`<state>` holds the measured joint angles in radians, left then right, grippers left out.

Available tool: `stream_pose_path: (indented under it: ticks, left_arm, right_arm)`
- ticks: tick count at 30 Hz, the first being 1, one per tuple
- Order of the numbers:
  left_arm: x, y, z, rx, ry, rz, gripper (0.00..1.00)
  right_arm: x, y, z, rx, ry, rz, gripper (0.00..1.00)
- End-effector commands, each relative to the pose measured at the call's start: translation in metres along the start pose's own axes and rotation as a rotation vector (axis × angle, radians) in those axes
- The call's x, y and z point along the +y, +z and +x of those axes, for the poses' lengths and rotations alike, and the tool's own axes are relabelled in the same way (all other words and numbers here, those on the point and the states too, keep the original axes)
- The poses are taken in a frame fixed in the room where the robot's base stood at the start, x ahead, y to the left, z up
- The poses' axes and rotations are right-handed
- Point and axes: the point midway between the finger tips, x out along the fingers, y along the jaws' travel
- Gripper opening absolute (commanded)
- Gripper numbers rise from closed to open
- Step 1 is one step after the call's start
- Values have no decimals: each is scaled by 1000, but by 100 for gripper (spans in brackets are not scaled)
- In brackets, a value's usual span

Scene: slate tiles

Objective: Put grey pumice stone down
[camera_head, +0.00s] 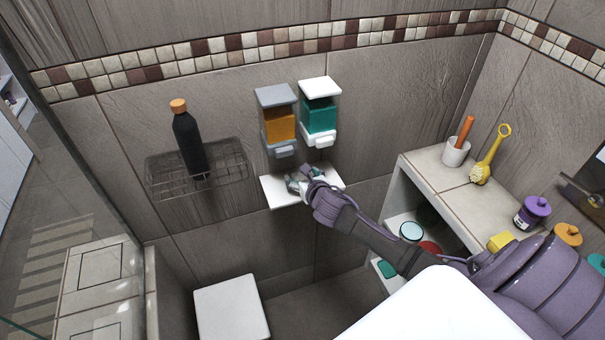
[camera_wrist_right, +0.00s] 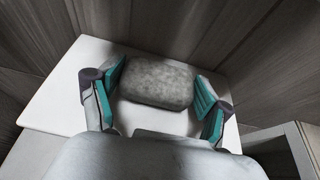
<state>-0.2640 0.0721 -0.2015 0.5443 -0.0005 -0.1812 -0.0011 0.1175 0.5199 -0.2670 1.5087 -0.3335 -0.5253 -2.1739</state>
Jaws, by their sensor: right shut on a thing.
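The grey pumice stone (camera_wrist_right: 157,80) is a speckled, rounded block. In the right wrist view it sits between the two teal-padded fingers of my right gripper (camera_wrist_right: 160,92), which is shut on it. The stone is over the white wall shelf (camera_wrist_right: 62,95); I cannot tell whether it touches the surface. In the head view my right gripper (camera_head: 303,182) is at the small white shelf (camera_head: 272,196), below two dispensers, and the stone is hard to make out there. My left gripper is not in view.
An orange dispenser (camera_head: 280,124) and a teal dispenser (camera_head: 319,115) hang just above the shelf. A wire basket (camera_head: 222,165) with a black bottle (camera_head: 188,140) is at left. A tiled ledge (camera_head: 437,175) at right holds a white cup (camera_head: 456,152), a yellow brush (camera_head: 490,158) and a purple jar (camera_head: 532,212).

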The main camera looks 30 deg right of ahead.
Motion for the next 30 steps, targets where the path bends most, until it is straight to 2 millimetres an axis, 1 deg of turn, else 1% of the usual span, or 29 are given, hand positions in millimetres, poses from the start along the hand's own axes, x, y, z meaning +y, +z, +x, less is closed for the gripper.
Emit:
stream_pose_path:
  ticks: [5, 6, 10, 19, 23, 26, 30]
  left_arm:
    - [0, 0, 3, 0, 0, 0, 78]
    - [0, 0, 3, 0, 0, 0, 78]
    - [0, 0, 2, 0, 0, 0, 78]
    - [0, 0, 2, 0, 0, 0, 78]
    - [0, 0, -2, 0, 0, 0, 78]
    - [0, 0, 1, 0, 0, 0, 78]
    - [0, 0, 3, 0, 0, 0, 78]
  right_arm:
    - [0, -4, 2, 0, 0, 0, 43]
    - [0, -4, 2, 0, 0, -1, 79]
    - [0, -3, 1, 0, 0, 0, 100]
    - [0, -3, 1, 0, 0, 0, 100]
    - [0, 2, -2, 0, 0, 1, 100]
    - [-1, 0, -12, 0, -1, -2, 100]
    - [0, -1, -36, 0, 1, -3, 100]
